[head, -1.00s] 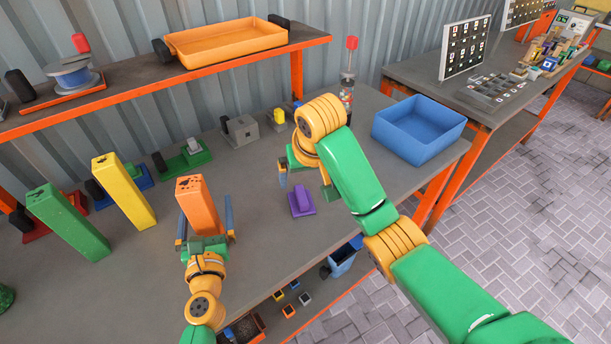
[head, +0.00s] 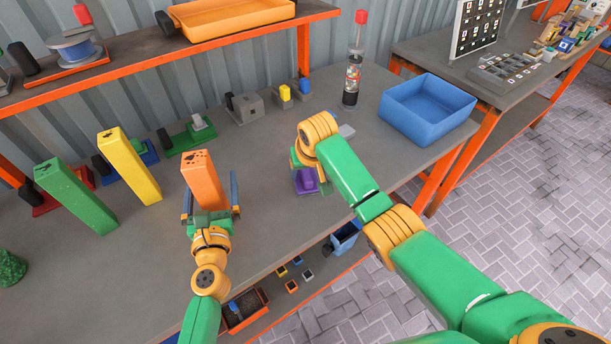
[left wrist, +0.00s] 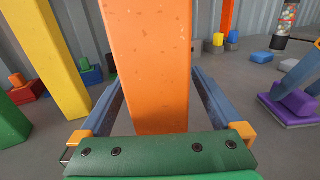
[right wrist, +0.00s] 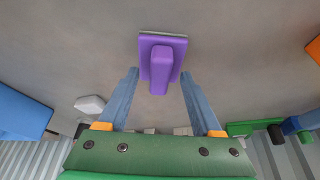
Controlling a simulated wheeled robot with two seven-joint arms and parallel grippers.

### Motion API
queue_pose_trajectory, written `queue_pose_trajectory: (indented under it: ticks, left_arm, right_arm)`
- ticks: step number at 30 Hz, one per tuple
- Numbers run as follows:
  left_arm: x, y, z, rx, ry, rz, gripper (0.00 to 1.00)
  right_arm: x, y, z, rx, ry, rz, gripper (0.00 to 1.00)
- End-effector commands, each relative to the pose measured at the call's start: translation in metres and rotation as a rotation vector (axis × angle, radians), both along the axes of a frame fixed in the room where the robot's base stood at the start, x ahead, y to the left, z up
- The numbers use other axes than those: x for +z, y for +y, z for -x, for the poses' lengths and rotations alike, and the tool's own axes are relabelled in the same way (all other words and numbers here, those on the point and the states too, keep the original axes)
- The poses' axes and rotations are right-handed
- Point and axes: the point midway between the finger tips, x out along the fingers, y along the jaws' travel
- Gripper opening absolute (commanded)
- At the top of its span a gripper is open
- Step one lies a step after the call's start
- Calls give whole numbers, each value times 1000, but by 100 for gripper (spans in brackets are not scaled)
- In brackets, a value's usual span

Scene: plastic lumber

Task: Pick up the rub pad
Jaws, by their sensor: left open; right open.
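The rub pad is most likely the purple block with a raised grip on a thin grey base (head: 306,181), lying on the workbench and partly hidden by my right arm in the head view. The right wrist view shows its purple top (right wrist: 160,62). My right gripper (right wrist: 158,75) is open, with its fingertips on either side of the grip's near end; I cannot tell whether they touch it. My left gripper (head: 211,205) is open, its fingers on either side of an upright orange board (head: 203,178). The board also shows between them in the left wrist view (left wrist: 148,60).
Yellow (head: 130,168) and green (head: 75,195) boards stand to the left. A blue bin (head: 428,108) sits at the bench's right end, near a red-capped bottle (head: 352,80). A small pale block (head: 346,131) lies behind my right arm. Bare bench lies in front of the green board.

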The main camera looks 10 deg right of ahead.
Motion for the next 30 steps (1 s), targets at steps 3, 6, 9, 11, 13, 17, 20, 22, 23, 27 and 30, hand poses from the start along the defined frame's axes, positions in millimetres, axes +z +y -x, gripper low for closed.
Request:
queue_pose_trajectory:
  ticks: [3,6,9,11,13,17,20,22,23,27,30]
  left_arm:
    - [0,0,0,0,0,0,100]
    - [0,0,0,0,0,0,100]
    - [0,0,0,0,0,0,100]
    - [0,0,0,0,0,0,100]
    - [0,0,0,0,0,0,100]
    - [0,0,0,0,0,0,100]
    - [0,0,0,0,0,0,100]
    - [0,0,0,0,0,0,100]
    - [0,0,0,0,0,0,100]
    - [0,0,0,0,0,0,100]
    - [0,0,0,0,0,0,100]
  right_arm:
    - [-9,0,-4,1,0,0,66]
    - [-10,0,-4,1,-1,0,66]
    - [-10,0,-4,1,-1,-1,66]
    - [-10,0,-4,1,-1,-1,50]
    - [-10,0,-4,0,-1,-1,31]
    - [-10,0,-4,0,-1,0,0]
    - [-9,0,-4,0,-1,0,0]
    - [-9,0,-4,0,-2,-1,0]
    - [-9,0,-4,0,-2,-1,0]
    - [-5,0,-5,0,-3,-1,0]
    - [16,0,-6,1,-7,-2,0]
